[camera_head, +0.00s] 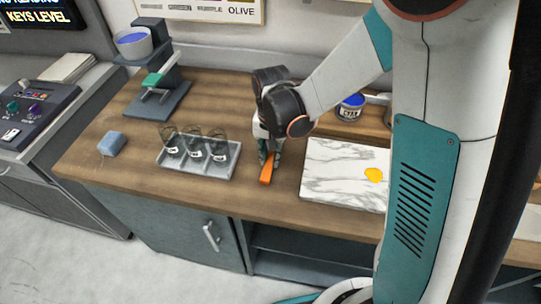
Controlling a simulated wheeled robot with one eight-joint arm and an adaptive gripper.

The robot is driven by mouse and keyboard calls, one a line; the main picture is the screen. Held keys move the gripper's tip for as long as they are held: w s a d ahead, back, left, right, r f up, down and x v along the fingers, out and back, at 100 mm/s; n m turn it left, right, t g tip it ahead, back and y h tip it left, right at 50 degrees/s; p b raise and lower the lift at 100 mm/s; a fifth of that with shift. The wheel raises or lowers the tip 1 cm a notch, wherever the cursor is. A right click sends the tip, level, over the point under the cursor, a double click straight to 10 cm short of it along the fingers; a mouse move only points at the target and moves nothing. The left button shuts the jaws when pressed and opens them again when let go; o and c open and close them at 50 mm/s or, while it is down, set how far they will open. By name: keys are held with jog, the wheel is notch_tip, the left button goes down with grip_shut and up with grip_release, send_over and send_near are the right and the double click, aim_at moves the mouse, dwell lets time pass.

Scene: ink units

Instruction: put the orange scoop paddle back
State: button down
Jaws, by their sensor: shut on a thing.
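The orange scoop paddle (266,174) is in the head view, near the middle of the wooden counter. My gripper (268,158) points down and is shut on the paddle's upper part. The paddle hangs below the fingers, slightly tilted. I cannot tell whether its lower end touches the counter. It is between the grey tray on the left and the marble slab on the right. The upper end of the paddle is hidden by my gripper.
A grey tray (168,170) holds several dark-rimmed glass jars. A white marble slab (321,192) has a yellow-orange blob (374,175) on it. A blue-topped can (350,108) stands behind. A stand with a bowl (134,44) and a blue block (112,143) are at left.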

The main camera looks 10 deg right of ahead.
aim_at(271, 157)
jog(key=c, duration=1.4)
grip_release()
jog(key=shift+c, duration=0.2)
notch_tip(271, 157, up, 11)
jog(key=p, duration=0.4)
jog(key=s+d+r+n+t, duration=0.4)
jog(key=s+d+r+t, duration=0.3)
jog(key=s+d+r, duration=0.3)
jog(key=shift+s+d+r, duration=0.15)
jog(key=shift+s+r, duration=0.85)
jog(key=shift+s, duration=1.2)
